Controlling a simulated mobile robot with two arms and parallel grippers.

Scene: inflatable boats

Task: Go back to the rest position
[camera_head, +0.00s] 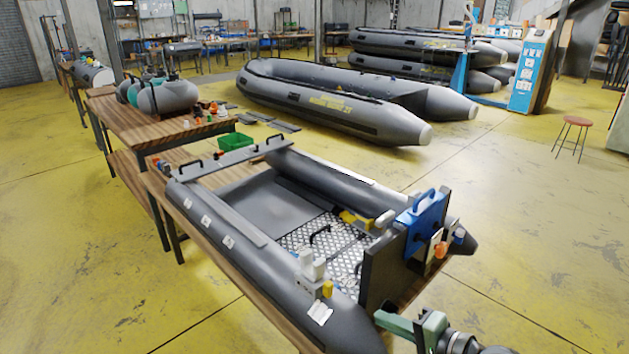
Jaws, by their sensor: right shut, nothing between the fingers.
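My right gripper (384,319) is at the bottom edge, right of centre, with its arm coming in from the lower right. It shows a green part and a dark part and is shut, with nothing held. It is close to the near end of a grey inflatable boat (225,230), beside the dark upright transom board (382,268); I cannot tell whether they touch. The boat lies on a wooden table (262,312). My left gripper is not in view.
A blue clamp-like part (422,220) sits on the transom. White and yellow parts (312,265) stand on the near tube. A green bin (235,142) and a second wooden table (140,124) are behind. A large boat (330,97) lies beyond.

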